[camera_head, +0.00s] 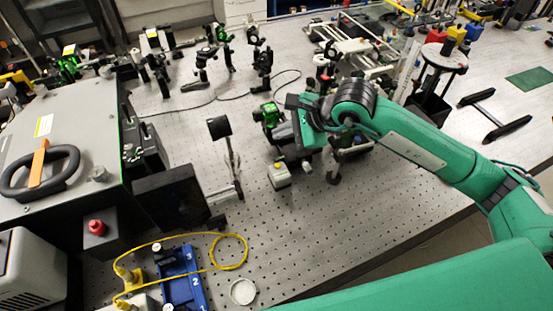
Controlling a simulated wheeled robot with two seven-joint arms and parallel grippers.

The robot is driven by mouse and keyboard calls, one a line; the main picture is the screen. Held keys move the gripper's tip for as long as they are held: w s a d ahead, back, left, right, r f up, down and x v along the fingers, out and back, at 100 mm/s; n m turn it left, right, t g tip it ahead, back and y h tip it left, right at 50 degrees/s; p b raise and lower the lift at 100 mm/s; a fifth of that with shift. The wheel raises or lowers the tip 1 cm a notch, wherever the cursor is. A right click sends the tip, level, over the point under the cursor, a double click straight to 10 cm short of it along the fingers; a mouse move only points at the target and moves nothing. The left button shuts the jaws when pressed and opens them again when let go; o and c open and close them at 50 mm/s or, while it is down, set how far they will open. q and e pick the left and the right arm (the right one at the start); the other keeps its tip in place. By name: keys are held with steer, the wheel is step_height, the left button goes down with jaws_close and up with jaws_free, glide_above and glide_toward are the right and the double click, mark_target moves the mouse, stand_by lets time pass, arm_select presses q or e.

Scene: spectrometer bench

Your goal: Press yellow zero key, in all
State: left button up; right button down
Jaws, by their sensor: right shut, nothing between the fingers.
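A small pale box (279,179) with a yellow key (279,165) on top stands on the perforated bench, near the middle of the view. My right arm reaches in from the right, and its gripper (306,163) points down just to the right of the box. The right gripper is shut and empty. It looks close to the yellow key but apart from it; the exact height of the fingertips is hard to tell. My left gripper is not in view.
A red button box (97,232), a blue numbered holder (184,279) and a looped yellow cable (243,250) lie at lower left. Optics mounts crowd the back. Bare bench lies in front of the box.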

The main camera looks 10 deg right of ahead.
steer(key=b, duration=0.3)
glide_above(277, 166)
steer(key=d, duration=0.1)
steer(key=f, duration=0.7)
steer(key=shift+s+f, duration=0.2)
steer(key=shift+f, duration=0.1)
steer(key=shift+f+b, duration=0.65)
steer(key=shift+r, duration=0.1)
stand_by(0.5)
stand_by(0.3)
steer(key=shift+f+b, duration=0.5)
steer(key=shift+b, duration=0.25)
